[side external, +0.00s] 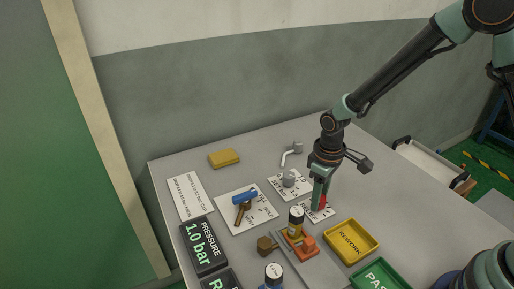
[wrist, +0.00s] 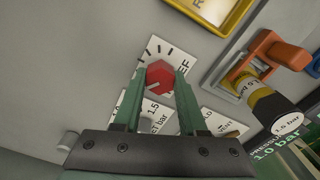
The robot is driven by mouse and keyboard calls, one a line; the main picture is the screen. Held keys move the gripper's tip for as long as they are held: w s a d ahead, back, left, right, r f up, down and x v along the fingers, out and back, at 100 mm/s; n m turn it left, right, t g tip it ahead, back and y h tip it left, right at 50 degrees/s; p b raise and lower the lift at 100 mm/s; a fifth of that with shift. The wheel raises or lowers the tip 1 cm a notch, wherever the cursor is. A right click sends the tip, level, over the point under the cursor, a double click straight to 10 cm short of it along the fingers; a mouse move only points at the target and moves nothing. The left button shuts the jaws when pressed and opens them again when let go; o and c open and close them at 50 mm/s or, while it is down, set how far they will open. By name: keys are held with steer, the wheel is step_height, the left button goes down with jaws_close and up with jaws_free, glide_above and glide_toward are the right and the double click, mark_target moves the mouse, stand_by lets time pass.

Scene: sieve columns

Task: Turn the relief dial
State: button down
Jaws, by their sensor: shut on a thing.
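The relief dial is a red knob (wrist: 158,76) on a white scale plate (wrist: 181,58) with black tick marks, in the wrist view. In the side external view the red knob (side external: 323,202) shows beside my gripper's fingers, partly hidden. My gripper (wrist: 160,82) points down at the plate, with its green fingers on either side of the knob, shut on it. The gripper also shows in the side external view (side external: 319,205). A pale line on the knob points left and slightly down in the wrist view. The pressure display (side external: 202,245) reads 1.0 bar.
A yellow REWORK tray (side external: 351,241) and a green tray (side external: 379,276) lie to the right. An orange clamp (side external: 309,243) holding a dark, yellow-banded cylinder (side external: 296,219) stands close in front.

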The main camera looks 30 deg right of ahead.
steer(key=shift+m, duration=0.3)
steer(key=shift+c, duration=2.3)
jaws_free()
steer(key=shift+r, duration=0.1)
step_height(320, 180, up, 12)
steer(key=s+d+r+m+t, duration=0.4)
steer(key=s+d+r, duration=0.3)
steer(key=s+r, duration=0.2)
step_height(320, 180, up, 2)
steer(key=shift+d+r+t, duration=0.1)
steer(key=shift+d+t, duration=0.15)
steer(key=shift+t, duration=0.55)
